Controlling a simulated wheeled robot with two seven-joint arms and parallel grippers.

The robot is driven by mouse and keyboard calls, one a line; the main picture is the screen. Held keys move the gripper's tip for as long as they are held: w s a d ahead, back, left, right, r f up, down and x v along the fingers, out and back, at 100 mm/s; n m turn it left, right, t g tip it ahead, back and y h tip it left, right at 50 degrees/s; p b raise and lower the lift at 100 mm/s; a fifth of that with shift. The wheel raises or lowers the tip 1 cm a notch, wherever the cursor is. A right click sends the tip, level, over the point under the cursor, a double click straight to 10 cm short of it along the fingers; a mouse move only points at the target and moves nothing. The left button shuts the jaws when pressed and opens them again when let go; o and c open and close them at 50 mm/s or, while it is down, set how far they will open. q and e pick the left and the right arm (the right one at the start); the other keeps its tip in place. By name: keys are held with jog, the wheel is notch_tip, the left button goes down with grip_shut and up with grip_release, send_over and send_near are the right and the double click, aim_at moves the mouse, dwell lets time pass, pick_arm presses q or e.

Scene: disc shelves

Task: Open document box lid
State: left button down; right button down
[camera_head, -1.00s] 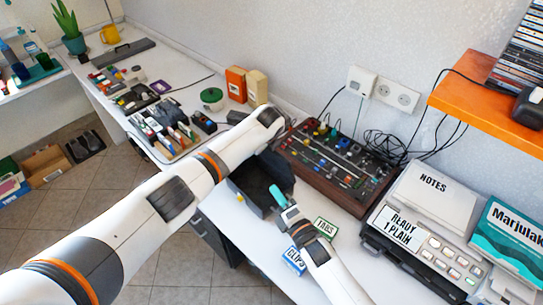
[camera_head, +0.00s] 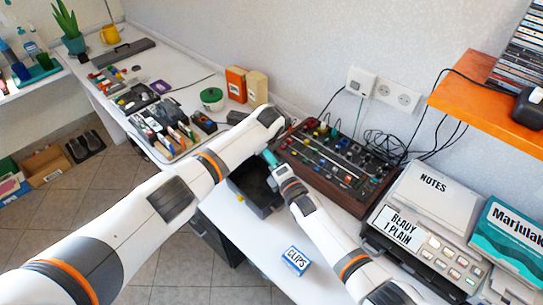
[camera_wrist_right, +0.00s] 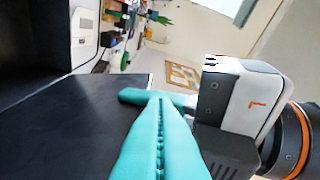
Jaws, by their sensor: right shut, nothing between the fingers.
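The document box (camera_head: 250,193) is a dark box on the white desk, partly hidden by my arms. It looks open-topped in the head view, but how its lid stands is unclear. My right gripper (camera_head: 270,158) is shut and empty, with teal fingertips at the box's far right side. In the right wrist view, its fingers (camera_wrist_right: 160,135) are pressed together beside a broad dark panel (camera_wrist_right: 75,120). Contact is unclear. My left arm reaches over the box. What seems to be my left gripper (camera_wrist_right: 150,97) shows beyond the right fingers; its jaw state is unclear.
A mixing console (camera_head: 335,160) stands just right of the box, against the wall. A CLIPS box (camera_head: 296,260) lies on the desk in front. A printer-like machine (camera_head: 425,250) is at the right. Stationery trays (camera_head: 165,130) stand beyond my left arm.

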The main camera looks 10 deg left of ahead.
aim_at(278, 155)
jog(key=shift+w+d, duration=0.2)
jog(key=shift+w, duration=0.05)
jog(key=shift+r, duration=0.1)
pick_arm(q)
jog(key=shift+s+f, duration=0.1)
jog(key=shift+f, duration=0.05)
pick_arm(e)
jog(key=shift+w+d+r, duration=0.3)
jog(key=shift+w+d, duration=0.5)
pick_arm(q)
jog(key=c, duration=1.6)
grip_release()
jog(key=shift+a, duration=0.15)
pick_arm(e)
jog(key=shift+r, duration=0.1)
jog(key=shift+s+a, duration=0.2)
jog(key=shift+a, duration=0.05)
pick_arm(q)
jog(key=shift+r, duration=0.2)
